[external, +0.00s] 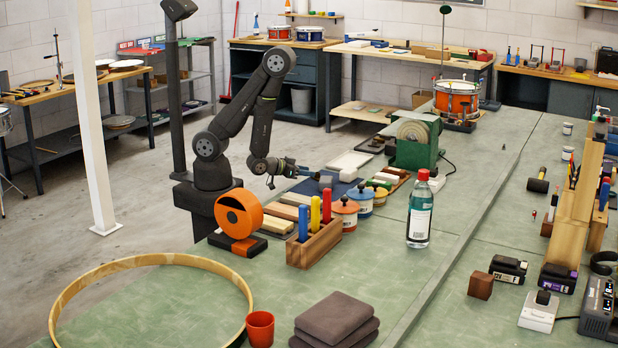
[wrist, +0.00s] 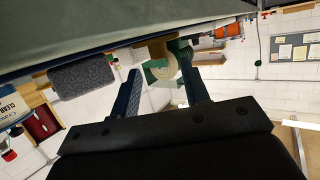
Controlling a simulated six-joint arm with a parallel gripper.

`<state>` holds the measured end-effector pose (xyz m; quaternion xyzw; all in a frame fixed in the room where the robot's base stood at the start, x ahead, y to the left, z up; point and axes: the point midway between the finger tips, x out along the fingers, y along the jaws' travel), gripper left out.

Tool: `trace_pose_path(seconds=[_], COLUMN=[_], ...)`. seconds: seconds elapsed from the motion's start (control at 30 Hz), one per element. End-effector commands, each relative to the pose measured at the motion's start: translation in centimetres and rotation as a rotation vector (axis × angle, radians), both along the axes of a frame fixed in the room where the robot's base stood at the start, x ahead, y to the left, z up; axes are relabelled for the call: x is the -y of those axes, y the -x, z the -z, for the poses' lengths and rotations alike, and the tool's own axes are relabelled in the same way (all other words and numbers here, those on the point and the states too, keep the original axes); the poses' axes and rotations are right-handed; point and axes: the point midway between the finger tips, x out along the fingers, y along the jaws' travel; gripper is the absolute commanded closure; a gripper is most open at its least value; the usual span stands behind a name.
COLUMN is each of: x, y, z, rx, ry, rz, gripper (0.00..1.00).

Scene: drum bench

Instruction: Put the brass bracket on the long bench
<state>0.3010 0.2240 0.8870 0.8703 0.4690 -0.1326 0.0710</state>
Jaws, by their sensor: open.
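My gripper (external: 312,172) is low over the near green bench (external: 400,275), pointing right, with its jaws apart. In the wrist view my gripper (wrist: 160,65) shows two blue fingers with empty space between them. That view is upside down, with the green surface along the top. A small brownish-gold piece (wrist: 153,49) shows beyond the fingertips at that surface; it may be the brass bracket, but I cannot tell. I cannot make out the bracket in the external view. A grey rough block (wrist: 82,75) lies to one side of the fingers, apart from them.
A green machine with a pale wheel (external: 415,140) stands beyond my gripper. Orange and blue lidded pots (external: 344,213), a wooden holder with coloured handles (external: 314,245) and a bottle (external: 419,215) stand in front. Bare green surface lies around the bottle.

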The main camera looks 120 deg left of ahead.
Motion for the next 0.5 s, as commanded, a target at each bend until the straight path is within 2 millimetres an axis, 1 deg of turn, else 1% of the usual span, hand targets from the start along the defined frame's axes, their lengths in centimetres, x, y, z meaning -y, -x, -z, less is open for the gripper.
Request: trace_pose_path(seconds=[0.03,0.2,0.43,0.47,0.5], x=[0.7,2.3,3.4,3.4,3.5], y=[0.2,1.3,2.1,2.2,2.3], z=[-0.2,-0.8,-1.2,-1.3,-1.3], rx=[0.0,0.0,0.001,0.0,0.0], ry=[0.001,0.0,0.0,0.0,0.0], rz=[0.006,0.005,0.003,0.002,0.001], gripper=[0.58,0.58,0.58,0.53,0.53])
